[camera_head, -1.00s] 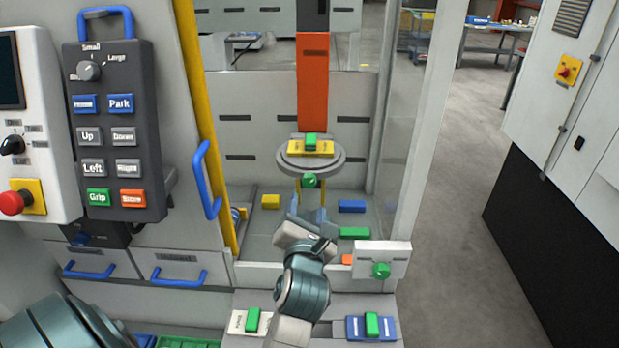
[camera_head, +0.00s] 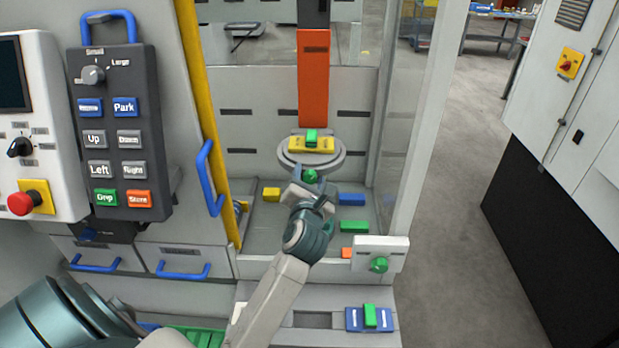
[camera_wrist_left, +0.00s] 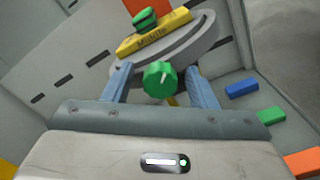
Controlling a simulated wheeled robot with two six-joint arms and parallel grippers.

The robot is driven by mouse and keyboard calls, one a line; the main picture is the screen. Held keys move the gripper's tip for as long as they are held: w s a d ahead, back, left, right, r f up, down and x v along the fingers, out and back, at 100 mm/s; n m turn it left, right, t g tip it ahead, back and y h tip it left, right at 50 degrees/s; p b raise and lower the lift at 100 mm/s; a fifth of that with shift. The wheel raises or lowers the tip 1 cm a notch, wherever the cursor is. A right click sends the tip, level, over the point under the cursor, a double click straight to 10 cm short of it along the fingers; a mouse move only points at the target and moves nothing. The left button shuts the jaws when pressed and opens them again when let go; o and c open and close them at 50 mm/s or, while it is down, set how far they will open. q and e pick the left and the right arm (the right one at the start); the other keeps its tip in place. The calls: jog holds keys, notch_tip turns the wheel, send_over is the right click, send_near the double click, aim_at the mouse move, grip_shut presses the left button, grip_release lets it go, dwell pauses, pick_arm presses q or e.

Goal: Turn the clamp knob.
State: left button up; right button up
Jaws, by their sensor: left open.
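A green knob (camera_head: 310,176) with a white pointer line sits on the front of a round grey disc (camera_head: 332,166) at the foot of an orange column. In the left wrist view the knob (camera_wrist_left: 160,79) shows between the two blue fingers of my left gripper (camera_wrist_left: 160,86). The gripper is open, with one finger on each side of the knob; I cannot tell whether they touch it. In the head view my left gripper (camera_head: 309,190) is just below the knob. A second green knob (camera_head: 379,265) is on a white block at front right. My right gripper is not in view.
A yellow plate with a green handle (camera_head: 311,137) lies on the disc. Loose yellow, blue (camera_head: 351,199) and green (camera_head: 354,227) blocks lie on the bay floor. A clear panel and pale post bound the right, a yellow post (camera_head: 213,150) the left. A button pendant (camera_head: 118,130) hangs at left.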

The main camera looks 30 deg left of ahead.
pick_arm(q)
jog(key=c, duration=1)
jog(key=shift+o, duration=0.2)
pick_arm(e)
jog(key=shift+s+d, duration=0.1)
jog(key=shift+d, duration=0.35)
